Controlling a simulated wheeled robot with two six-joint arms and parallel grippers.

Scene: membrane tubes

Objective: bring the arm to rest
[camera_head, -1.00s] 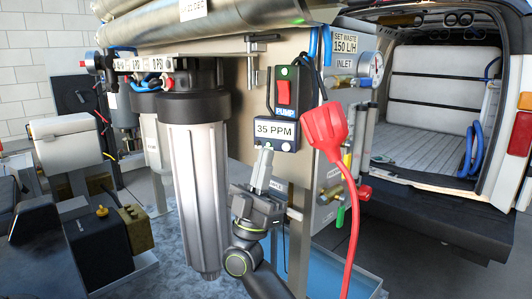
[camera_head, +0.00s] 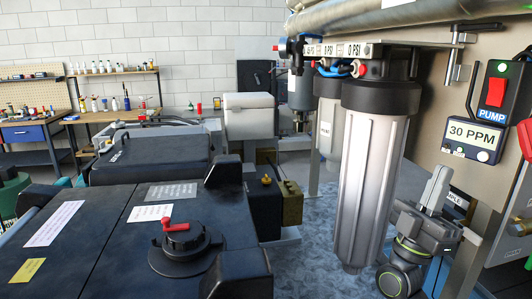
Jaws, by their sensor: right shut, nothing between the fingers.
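My right gripper (camera_head: 439,186) is at the lower right, in front of the panel (camera_head: 455,90) of the membrane unit. Its fingers point up and are shut with nothing between them. It is beside the tall grey filter housing (camera_head: 368,180) with a black cap, and below the 30 PPM meter (camera_head: 472,138). Whether the fingertips touch the panel I cannot tell. Above the meter is the pump switch box (camera_head: 494,92) with a red rocker. A red plug (camera_head: 526,138) is cut off at the right edge. My left gripper is not in view.
A dark bench (camera_head: 110,240) with a red-handled valve (camera_head: 180,240) and paper labels fills the lower left. A black case (camera_head: 150,155) lies behind it. Shelves and a workbench (camera_head: 40,132) stand by the far wall. Wet-looking blue floor (camera_head: 310,245) is open between bench and unit.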

